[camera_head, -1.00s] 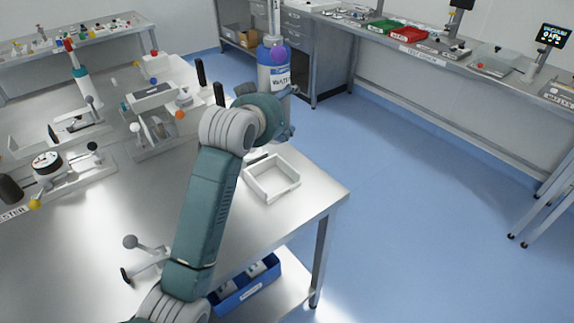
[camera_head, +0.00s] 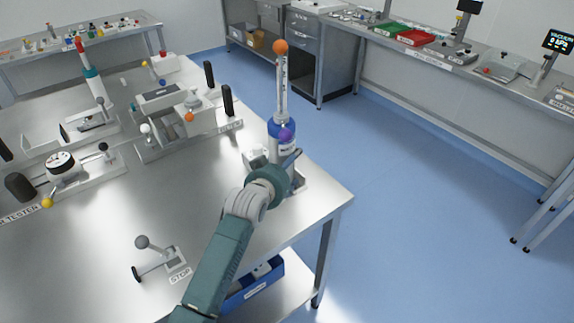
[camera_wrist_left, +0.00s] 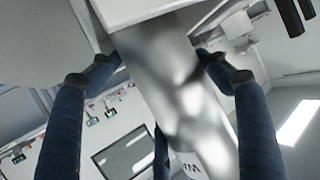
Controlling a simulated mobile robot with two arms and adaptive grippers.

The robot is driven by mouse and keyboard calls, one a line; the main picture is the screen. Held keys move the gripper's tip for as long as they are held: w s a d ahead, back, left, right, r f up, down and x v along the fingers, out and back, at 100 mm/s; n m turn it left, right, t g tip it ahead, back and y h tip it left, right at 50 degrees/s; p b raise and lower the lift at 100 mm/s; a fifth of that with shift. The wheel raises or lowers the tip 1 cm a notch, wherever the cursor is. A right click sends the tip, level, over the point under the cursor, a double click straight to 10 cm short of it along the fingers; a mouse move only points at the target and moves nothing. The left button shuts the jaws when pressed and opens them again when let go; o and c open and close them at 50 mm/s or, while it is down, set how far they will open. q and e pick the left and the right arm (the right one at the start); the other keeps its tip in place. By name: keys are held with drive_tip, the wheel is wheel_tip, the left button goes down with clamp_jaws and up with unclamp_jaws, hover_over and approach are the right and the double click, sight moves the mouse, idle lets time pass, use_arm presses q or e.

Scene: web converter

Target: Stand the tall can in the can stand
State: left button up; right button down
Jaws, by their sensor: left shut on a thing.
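In the left wrist view the can (camera_wrist_left: 178,85) is a silvery body between both fingers (camera_wrist_left: 158,65). The can stand (camera_head: 300,183), a shallow white open tray, lies under it near the table's right corner, largely hidden by my arm. Its white edge shows in the wrist view (camera_wrist_left: 150,9). Whether the can's base touches it is hidden. My right gripper is out of view.
The metal table (camera_head: 90,225) carries a stop lever (camera_head: 160,258) in front and fixtures with black handles (camera_head: 226,100) behind. A blue bin (camera_head: 255,288) sits on the lower shelf. The front middle of the table is clear.

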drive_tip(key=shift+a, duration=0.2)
use_arm(q)
drive_tip(key=o, duration=1.4)
drive_tip(key=shift+f, duration=0.2)
drive_tip(key=shift+o, duration=0.9)
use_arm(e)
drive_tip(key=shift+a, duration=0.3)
use_arm(q)
drive_tip(key=shift+r, duration=0.1)
drive_tip(key=shift+s+r, duration=0.1)
drive_tip(key=shift+r, duration=0.05)
drive_tip(key=shift+s+a, duration=0.15)
drive_tip(key=shift+s, duration=0.1)
drive_tip(key=b+v, duration=0.1)
drive_tip(key=v, duration=1)
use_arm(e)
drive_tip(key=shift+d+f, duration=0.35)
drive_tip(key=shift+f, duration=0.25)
